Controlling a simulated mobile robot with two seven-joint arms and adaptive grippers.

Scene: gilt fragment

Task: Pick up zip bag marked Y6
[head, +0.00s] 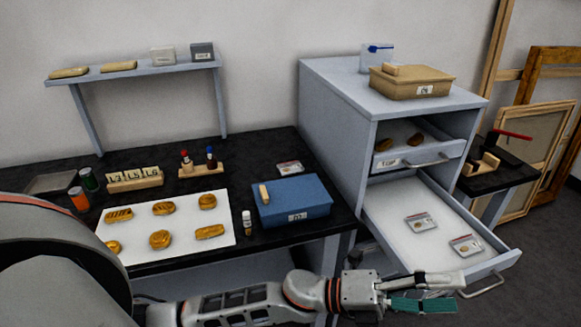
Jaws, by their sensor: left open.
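Two small clear zip bags lie flat in the open lower drawer (390,207). One zip bag (420,223) is nearer the middle and the other zip bag (465,245) is nearer the drawer's front right. A third small zip bag (290,168) lies on the black worktop behind the blue box. Their markings are too small to read, so I cannot tell which is Y6. My left gripper (455,291) is open, with nothing visible between its fingers. In the picture it is below the drawer bags, by the drawer's front edge. My right gripper is out of view.
The grey cabinet (337,130) has a partly open upper drawer (420,155) above the lower one. A blue box (291,200), a small vial (247,223) and a white sheet (190,243) with several gilt pieces are on the worktop. Framed panels lean at the right.

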